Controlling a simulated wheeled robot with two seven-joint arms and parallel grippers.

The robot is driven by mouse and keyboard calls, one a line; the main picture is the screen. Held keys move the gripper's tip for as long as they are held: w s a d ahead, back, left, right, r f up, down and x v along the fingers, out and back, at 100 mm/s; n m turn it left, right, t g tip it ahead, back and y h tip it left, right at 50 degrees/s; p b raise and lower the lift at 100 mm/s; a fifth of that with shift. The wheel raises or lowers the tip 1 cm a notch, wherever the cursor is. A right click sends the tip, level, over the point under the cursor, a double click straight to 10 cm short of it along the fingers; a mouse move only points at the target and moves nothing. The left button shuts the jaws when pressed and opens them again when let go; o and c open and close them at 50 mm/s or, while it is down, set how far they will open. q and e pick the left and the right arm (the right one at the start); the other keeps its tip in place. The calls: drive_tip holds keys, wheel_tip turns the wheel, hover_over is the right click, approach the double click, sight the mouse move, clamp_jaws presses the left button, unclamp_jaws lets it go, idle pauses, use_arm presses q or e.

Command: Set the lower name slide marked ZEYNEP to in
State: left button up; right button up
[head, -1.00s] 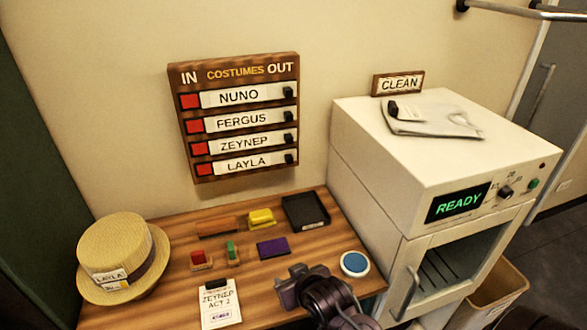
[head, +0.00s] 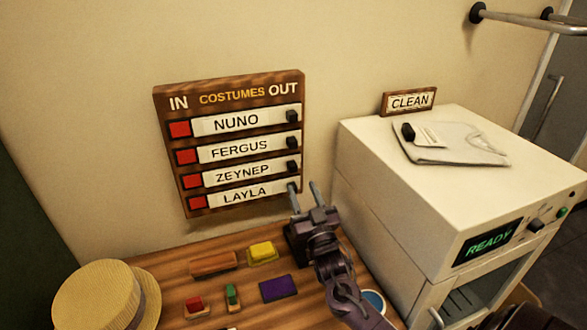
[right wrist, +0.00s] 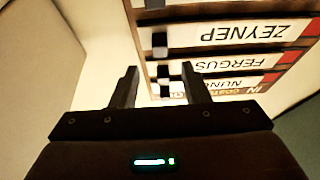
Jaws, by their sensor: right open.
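The costumes board (head: 232,93) hangs on the wall, with IN at its left and OUT at its right. Its ZEYNEP slide (head: 243,174) is third from the top. A red patch (head: 192,182) shows at its left end and its black knob (head: 292,167) is at the OUT end. My right gripper (head: 304,188) is open and empty, fingers pointing up, by the board's lower right corner. In the right wrist view the ZEYNEP slide (right wrist: 240,33) appears upside down, and its knob (right wrist: 160,43) lies in line with the gap between the fingers (right wrist: 159,74). No contact is clear.
The NUNO (head: 238,122), FERGUS (head: 242,150) and LAYLA (head: 244,194) slides also have knobs at the OUT side. A white machine (head: 375,190) stands to the right. The wooden table (head: 180,270) below holds a straw hat (head: 95,295) and small blocks.

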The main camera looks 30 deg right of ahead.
sight(294, 170)
drive_tip(key=p+x, duration=0.1)
drive_tip(key=x, duration=0.2)
drive_tip(key=shift+r, duration=0.25)
drive_tip(key=shift+f+p+x, duration=0.25)
drive_tip(key=shift+p+x, duration=0.15)
drive_tip(key=shift+x, duration=0.85)
drive_tip(key=shift+w, duration=0.4)
drive_tip(key=shift+w+d+r, duration=0.1)
drive_tip(key=shift+w, duration=0.05)
use_arm(q)
drive_tip(key=shift+s+a+r, duration=0.1)
drive_tip(key=shift+s+r, duration=0.2)
drive_tip(key=shift+r, duration=0.3)
drive_tip(key=shift+s+r, duration=0.3)
drive_tip(key=shift+r, duration=0.25)
use_arm(e)
clamp_jaws()
